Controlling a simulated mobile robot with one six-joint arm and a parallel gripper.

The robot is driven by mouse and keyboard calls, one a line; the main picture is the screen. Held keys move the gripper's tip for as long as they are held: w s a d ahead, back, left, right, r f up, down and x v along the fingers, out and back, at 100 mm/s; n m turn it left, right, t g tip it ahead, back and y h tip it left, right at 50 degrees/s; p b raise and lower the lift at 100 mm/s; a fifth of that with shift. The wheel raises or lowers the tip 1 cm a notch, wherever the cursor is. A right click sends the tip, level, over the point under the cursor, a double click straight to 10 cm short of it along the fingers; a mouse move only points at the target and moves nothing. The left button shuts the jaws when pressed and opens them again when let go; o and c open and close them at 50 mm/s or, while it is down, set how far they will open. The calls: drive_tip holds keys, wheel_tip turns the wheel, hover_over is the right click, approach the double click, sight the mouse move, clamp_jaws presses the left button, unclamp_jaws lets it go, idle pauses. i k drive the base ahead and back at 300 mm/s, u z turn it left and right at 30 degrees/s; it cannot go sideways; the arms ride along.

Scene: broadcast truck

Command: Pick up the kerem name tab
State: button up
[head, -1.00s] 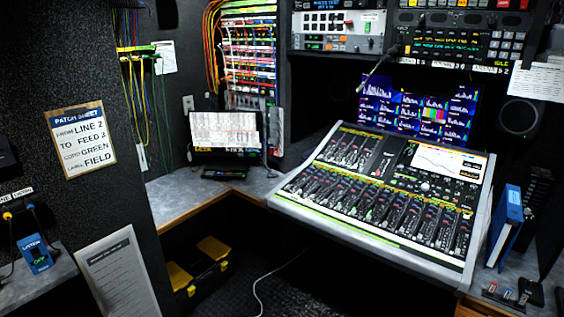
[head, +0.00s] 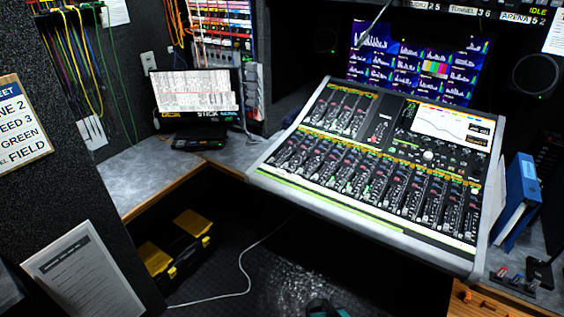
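I cannot make out a tab reading "kerem" in the head view. Small labels line the strip below the top rack, among them an "ARENA" label (head: 515,18); the others are small. The monitor's lower edge carries labels reading "DESK" and "STICK" (head: 208,112). Several small items with red and pale parts (head: 515,282) sit at the right end of the desk, too small to identify. My gripper is not in view.
A large mixing console (head: 385,170) fills the desk's middle. A blue binder (head: 517,200) stands to its right. A black-and-yellow case (head: 177,245) and a white cable (head: 245,270) are on the floor. A teal-and-dark thing (head: 325,308) at the bottom edge is unclear.

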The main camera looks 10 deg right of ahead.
sight(278, 171)
drive_tip(key=u, duration=0.05)
drive_tip(key=i, duration=1.05)
drive_tip(key=z, duration=0.1)
drive_tip(key=k, duration=0.6)
drive_tip(key=u, duration=1.9)
drive_tip(key=k, duration=0.15)
drive_tip(key=u, duration=0.2)
